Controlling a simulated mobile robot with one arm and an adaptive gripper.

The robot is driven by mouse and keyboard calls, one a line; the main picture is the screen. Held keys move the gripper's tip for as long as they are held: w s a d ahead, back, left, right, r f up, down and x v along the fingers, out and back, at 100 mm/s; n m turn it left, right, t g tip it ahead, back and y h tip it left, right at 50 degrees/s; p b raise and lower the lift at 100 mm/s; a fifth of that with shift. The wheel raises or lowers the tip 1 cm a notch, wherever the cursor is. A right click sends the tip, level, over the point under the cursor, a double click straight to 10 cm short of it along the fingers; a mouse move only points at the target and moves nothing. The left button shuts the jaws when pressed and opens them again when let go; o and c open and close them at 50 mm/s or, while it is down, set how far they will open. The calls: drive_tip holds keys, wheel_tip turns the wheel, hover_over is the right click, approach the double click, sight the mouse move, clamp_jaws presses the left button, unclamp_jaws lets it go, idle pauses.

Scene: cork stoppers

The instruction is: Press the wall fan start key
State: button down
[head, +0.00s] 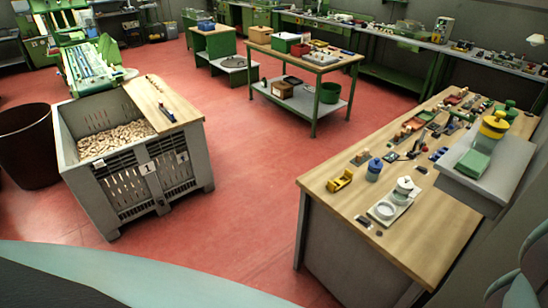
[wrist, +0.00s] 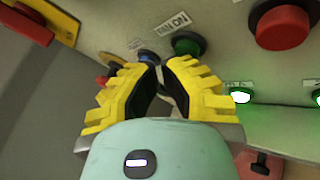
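In the wrist view a grey control panel (wrist: 112,22) fills the upper part. A round green key (wrist: 188,44) sits on it, under a tilted label (wrist: 175,25) that ends in "AN ON"; its first letters are unclear. My gripper (wrist: 156,66) has ribbed yellow fingers with dark inner pads. The tips meet, with a small gap lower down between the pads and nothing held there. The tips show just below and left of the green key; I cannot tell whether they touch the panel. A blue key (wrist: 148,56) is partly hidden behind the tips. The head view does not show the gripper.
A large red button (wrist: 281,26) is right of the green key. A lit green lamp (wrist: 240,95) is lower right. In the head view, a workbench (head: 335,187) stands right and a crate (head: 67,140) left.

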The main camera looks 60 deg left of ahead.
drive_tip(key=shift+w+a, duration=0.1)
drive_tip(key=shift+a, duration=0.8)
drive_tip(key=shift+s+a+b, duration=0.15)
drive_tip(key=shift+a+b, duration=0.35)
drive_tip(key=shift+a, duration=0.75)
drive_tip(key=shift+s+a+b, duration=0.15)
drive_tip(key=shift+a+b, duration=0.35)
drive_tip(key=shift+a, duration=0.75)
